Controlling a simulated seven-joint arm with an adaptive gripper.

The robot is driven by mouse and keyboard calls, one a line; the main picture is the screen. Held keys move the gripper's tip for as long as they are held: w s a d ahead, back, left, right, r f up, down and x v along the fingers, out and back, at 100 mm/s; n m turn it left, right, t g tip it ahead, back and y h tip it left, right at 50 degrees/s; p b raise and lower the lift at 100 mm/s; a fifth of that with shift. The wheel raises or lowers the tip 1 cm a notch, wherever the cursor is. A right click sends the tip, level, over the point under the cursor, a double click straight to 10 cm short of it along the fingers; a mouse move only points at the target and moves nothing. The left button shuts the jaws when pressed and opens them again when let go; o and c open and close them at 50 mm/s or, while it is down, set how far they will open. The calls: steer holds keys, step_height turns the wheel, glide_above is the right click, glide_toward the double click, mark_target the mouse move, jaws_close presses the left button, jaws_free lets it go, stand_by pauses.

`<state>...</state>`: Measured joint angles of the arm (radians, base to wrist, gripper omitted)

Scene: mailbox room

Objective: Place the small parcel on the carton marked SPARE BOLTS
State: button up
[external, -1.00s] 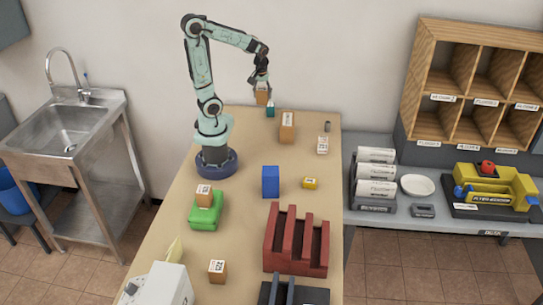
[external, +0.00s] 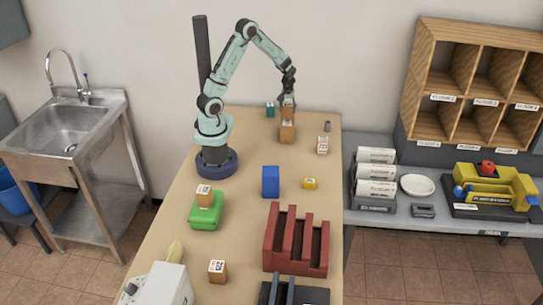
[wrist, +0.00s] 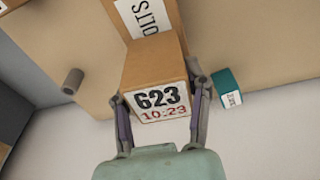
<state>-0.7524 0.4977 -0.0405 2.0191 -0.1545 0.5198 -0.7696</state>
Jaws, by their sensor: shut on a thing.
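The small parcel (wrist: 155,72) is a brown box with a white label reading 623 and 10:23. My gripper (wrist: 160,108) is shut on it, one finger on each side. In the external view my gripper (external: 288,103) holds the parcel (external: 288,113) right over the carton (external: 287,134), a taller brown box standing on the table. I cannot tell whether the parcel touches the carton's top.
A teal box (external: 270,110) stands just left of the carton, and a white-labelled box (external: 322,145) to its right. A small grey cylinder (external: 327,127) is behind that. A blue block (external: 271,181) and a yellow box (external: 310,183) stand nearer the camera.

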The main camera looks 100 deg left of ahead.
steer(key=shift+f, duration=0.4)
steer(key=shift+f, duration=0.15)
steer(key=o, duration=1.2)
